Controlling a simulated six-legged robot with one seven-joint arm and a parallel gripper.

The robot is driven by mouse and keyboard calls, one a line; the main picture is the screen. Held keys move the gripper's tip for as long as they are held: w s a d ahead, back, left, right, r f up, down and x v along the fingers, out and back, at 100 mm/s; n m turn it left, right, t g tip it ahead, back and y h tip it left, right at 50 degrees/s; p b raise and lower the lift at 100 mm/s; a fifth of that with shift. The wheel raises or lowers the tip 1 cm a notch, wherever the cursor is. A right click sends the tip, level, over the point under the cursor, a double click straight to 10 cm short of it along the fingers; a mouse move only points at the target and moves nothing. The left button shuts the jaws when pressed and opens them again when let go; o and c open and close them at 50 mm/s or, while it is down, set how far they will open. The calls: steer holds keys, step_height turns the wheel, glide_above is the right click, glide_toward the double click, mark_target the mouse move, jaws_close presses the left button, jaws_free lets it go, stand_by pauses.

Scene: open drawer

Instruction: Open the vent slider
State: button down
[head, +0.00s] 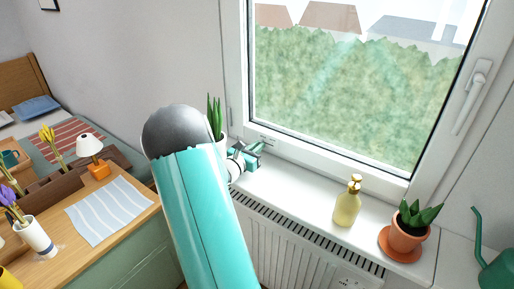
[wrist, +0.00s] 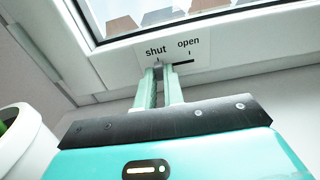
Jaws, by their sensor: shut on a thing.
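The vent slider (wrist: 159,64) is a small knob in a dark slot low on the white window frame. Above the slot are the words "shut" and "open". The knob sits at the "shut" end, and the dark slot runs bare to the right under "open". My gripper (wrist: 162,72) has its two pale green fingers shut on the knob, one on each side. The fingertips largely hide the knob. In the head view my gripper (head: 262,144) reaches the lower left of the window frame, where the slider is too small to make out.
A white pot with a plant (head: 214,115) stands close to the left of my gripper. A soap bottle (head: 347,205) and a terracotta potted plant (head: 408,230) stand on the sill (head: 290,192) to the right. The sill between gripper and bottle is clear. A radiator (head: 290,250) is below.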

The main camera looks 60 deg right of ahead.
mark_target(274, 146)
steer(key=shift+s+a, duration=0.2)
steer(key=shift+s, duration=0.9)
steer(key=shift+s+a, duration=0.15)
steer(key=shift+s, duration=0.95)
steer(key=c, duration=1.5)
jaws_free()
steer(key=shift+s, duration=0.1)
steer(key=a, duration=0.4)
steer(key=w+a, duration=0.1)
steer(key=a, duration=0.4)
steer(key=w+a, duration=0.1)
steer(key=a, duration=0.3)
steer(key=shift+w+a, duration=0.2)
steer(key=shift+a, duration=0.15)
